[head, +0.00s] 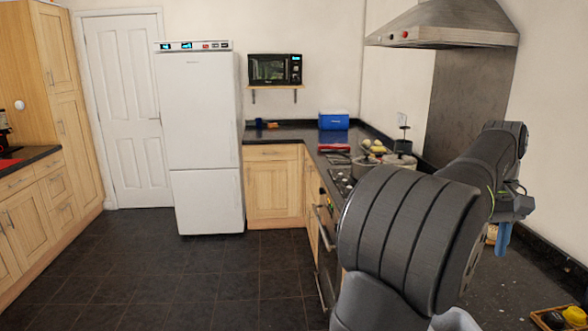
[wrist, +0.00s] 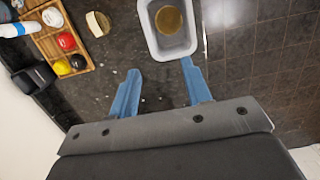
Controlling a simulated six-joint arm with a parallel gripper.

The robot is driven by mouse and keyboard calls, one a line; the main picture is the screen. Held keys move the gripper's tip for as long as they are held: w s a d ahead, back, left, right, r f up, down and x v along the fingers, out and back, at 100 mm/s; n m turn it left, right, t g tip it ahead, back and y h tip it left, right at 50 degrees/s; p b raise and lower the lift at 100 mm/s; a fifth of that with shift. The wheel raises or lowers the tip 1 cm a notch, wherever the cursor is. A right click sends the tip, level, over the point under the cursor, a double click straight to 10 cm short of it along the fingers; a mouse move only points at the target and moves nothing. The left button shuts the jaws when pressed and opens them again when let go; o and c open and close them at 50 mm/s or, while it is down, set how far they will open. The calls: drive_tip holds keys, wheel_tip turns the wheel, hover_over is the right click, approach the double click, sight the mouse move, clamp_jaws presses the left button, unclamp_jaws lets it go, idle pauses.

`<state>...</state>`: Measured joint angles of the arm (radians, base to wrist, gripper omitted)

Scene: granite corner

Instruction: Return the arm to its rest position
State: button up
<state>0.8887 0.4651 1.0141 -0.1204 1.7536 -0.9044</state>
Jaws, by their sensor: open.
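My gripper (wrist: 160,68) points down over the dark speckled counter (wrist: 110,58). Its two blue fingers are spread apart with nothing between them but bare counter. A light grey tub (wrist: 191,48) with a round brown thing (wrist: 168,19) in it lies just beyond the fingertips. The right fingertip appears close to the tub's near edge; I cannot tell whether they touch. In the head view my gripper (head: 503,238) hangs at the right above the counter, partly hidden by my arm, which reaches out across the right side.
A wooden tray (head: 541,322) with yellow and black things is at the lower right; the wrist view shows its red, white and yellow balls. A small pale block (wrist: 98,23) sits nearby. Pots (head: 368,166) and a blue box (head: 333,121) stand farther back. A range hood (head: 445,25) hangs above.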

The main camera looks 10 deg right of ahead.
wheel_tip(320, 180, down, 14)
drive_tip(key=s, duration=0.2)
wheel_tip(320, 180, up, 6)
drive_tip(key=w+a+f+m, duration=0.1)
drive_tip(key=w+a+f, duration=0.3)
drive_tip(key=w+a, duration=0.45)
drive_tip(key=w+a+f, duration=0.4)
drive_tip(key=w+a, duration=0.3)
drive_tip(key=a, duration=0.3)
drive_tip(key=w+a+f+m, duration=0.1)
drive_tip(key=w+a+f, duration=0.3)
drive_tip(key=w+a, duration=0.5)
drive_tip(key=a+f, duration=0.6)
drive_tip(key=a, duration=0.6)
drive_tip(key=s+a+f, duration=0.2)
drive_tip(key=f, duration=0.3)
drive_tip(key=s+a+f+n, duration=0.1)
drive_tip(key=a+f, duration=0.1)
drive_tip(key=f, duration=0.4)
drive_tip(key=shift+s+f, duration=0.25)
drive_tip(key=shift+s, duration=0.15)
drive_tip(key=shift+r, duration=0.15)
